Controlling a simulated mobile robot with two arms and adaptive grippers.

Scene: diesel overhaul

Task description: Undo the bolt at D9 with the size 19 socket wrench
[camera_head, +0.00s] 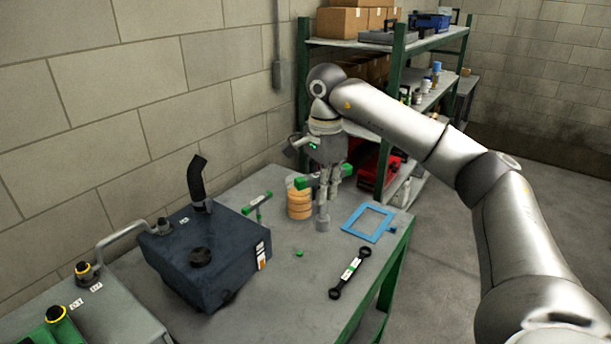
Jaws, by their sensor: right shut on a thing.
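My right gripper (334,182) hangs fingers-down over the far part of the grey table. It is shut on a green-handled socket wrench (323,216), whose grey shaft points straight down. I cannot tell whether its lower end touches the table. The size marking on it cannot be read. A second green T-handled tool (257,207) lies on the table to the left, with a small white label. I cannot pick out the bolt at D9; small white labels (76,303) on the grey unit at lower left are too small to read. My left gripper is not in view.
A dark blue tank (210,257) with a black hose stands on the table (290,284). Orange rings (299,203) are stacked beside the wrench. A blue frame (368,222), a black double-ended wrench (350,273) and a green cap (299,253) lie nearby. A green-posted shelf (391,95) stands behind.

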